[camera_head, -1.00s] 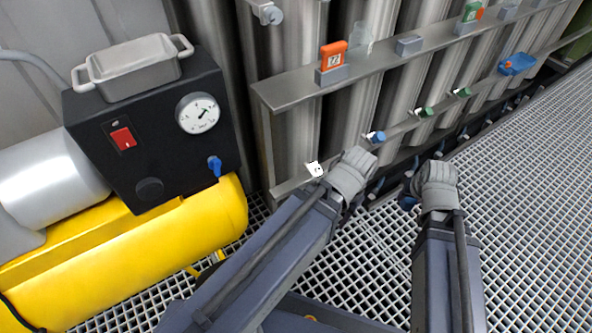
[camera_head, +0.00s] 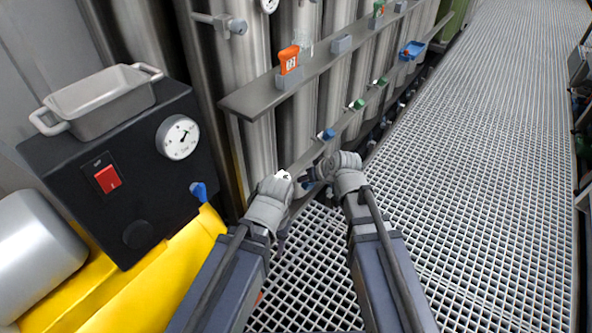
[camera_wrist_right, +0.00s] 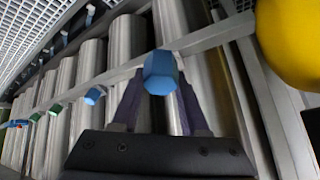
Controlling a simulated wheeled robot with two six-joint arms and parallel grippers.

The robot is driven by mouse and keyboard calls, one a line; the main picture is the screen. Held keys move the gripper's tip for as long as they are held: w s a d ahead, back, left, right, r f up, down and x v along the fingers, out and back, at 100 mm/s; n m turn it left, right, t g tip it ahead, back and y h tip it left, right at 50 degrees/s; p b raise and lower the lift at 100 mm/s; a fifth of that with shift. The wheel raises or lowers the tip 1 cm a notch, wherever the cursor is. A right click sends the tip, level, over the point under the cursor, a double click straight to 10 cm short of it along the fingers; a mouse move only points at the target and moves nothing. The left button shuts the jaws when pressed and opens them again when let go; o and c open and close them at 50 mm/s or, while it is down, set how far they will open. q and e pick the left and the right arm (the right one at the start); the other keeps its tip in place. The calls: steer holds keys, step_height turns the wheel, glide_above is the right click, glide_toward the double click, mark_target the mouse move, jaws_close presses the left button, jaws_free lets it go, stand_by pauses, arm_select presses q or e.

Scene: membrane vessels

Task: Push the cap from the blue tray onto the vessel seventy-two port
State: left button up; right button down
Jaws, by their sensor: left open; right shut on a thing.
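A blue cap (camera_wrist_right: 160,72) sits between the fingers of my right gripper (camera_wrist_right: 156,98) in the right wrist view. In the head view my right gripper (camera_head: 322,172) is low in front of the vessels' lower rail, its fingers pointing left. My left gripper (camera_head: 280,188) is open beside it to the left; its fingers are mostly hidden by its wrist. A small white piece (camera_head: 284,175) shows just at its tip.
The lower rail carries a blue fitting (camera_head: 326,134) and green fittings (camera_head: 357,104). A black box with a gauge (camera_head: 178,137) and a yellow tank (camera_head: 150,290) stand at left. The grating floor (camera_head: 490,150) is open at right.

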arm_select(q)
step_height(320, 180, down, 2)
steer(key=shift+f+b, duration=0.2)
steer(key=shift+b, duration=0.55)
arm_select(e)
steer(key=w+a+n+t+y, duration=0.1)
steer(key=w+a+y, duration=0.1)
steer(key=w, duration=0.4)
steer(key=shift+a+r+y, duration=0.3)
steer(key=shift+a+r, duration=0.05)
steer(key=shift+a, duration=0.25)
arm_select(q)
steer(key=shift+f, duration=0.1)
arm_select(e)
steer(key=shift+f, duration=0.1)
arm_select(q)
steer(key=shift+f+b, duration=2)
steer(key=shift+b, duration=0.15)
arm_select(e)
steer(key=shift+w+a+f, duration=0.2)
steer(key=shift+a+f, duration=0.15)
steer(key=shift+f, duration=0.3)
steer(key=shift+w+a+f, duration=0.25)
steer(key=shift+a+f, duration=0.05)
steer(key=shift+f, duration=0.4)
steer(key=shift+w+a+f, duration=0.2)
steer(key=shift+a+f, duration=0.15)
steer(key=shift+f, duration=0.3)
